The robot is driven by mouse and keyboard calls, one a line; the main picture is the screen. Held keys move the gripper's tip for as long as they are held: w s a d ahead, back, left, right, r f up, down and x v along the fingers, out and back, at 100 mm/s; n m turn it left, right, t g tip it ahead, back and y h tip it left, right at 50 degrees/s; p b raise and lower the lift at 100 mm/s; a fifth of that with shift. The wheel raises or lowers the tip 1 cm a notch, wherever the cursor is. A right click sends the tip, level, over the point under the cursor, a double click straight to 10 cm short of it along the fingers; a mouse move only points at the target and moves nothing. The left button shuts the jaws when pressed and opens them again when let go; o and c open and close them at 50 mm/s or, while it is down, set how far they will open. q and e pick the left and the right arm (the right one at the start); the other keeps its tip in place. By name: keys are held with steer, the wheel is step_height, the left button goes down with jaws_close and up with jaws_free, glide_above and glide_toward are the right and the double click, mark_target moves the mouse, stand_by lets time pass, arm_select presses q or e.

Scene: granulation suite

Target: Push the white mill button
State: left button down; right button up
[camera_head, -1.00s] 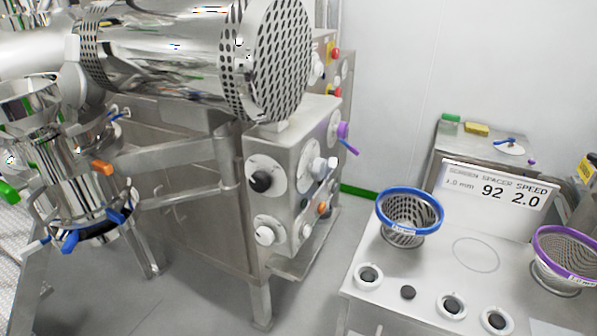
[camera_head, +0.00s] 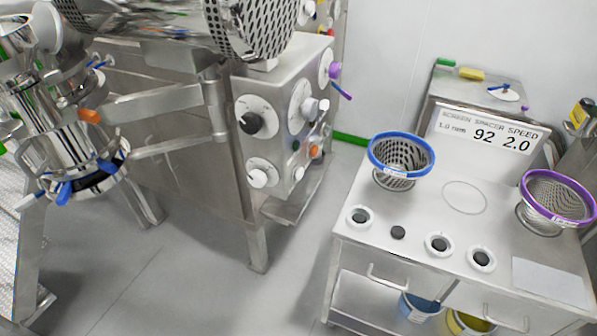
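The steel control box (camera_head: 272,143) of the mill stands left of centre. Its near face carries a black knob (camera_head: 250,123) on a white dial and, below it, a white round button (camera_head: 258,178) on a white disc. Its right-hand face carries a large dial with a pale knob (camera_head: 309,108), and small orange (camera_head: 313,151) and white parts lower down. I cannot tell for certain which white part is the mill button. Neither of my grippers is in view.
A white-topped table (camera_head: 400,262) at right bears a blue-rimmed screen basket (camera_head: 401,146), a purple-rimmed one (camera_head: 556,197), several black-centred round holders and a sign (camera_head: 487,135). Grey floor (camera_head: 190,270) lies clear before the mill. A steel bench (camera_head: 475,90) stands behind.

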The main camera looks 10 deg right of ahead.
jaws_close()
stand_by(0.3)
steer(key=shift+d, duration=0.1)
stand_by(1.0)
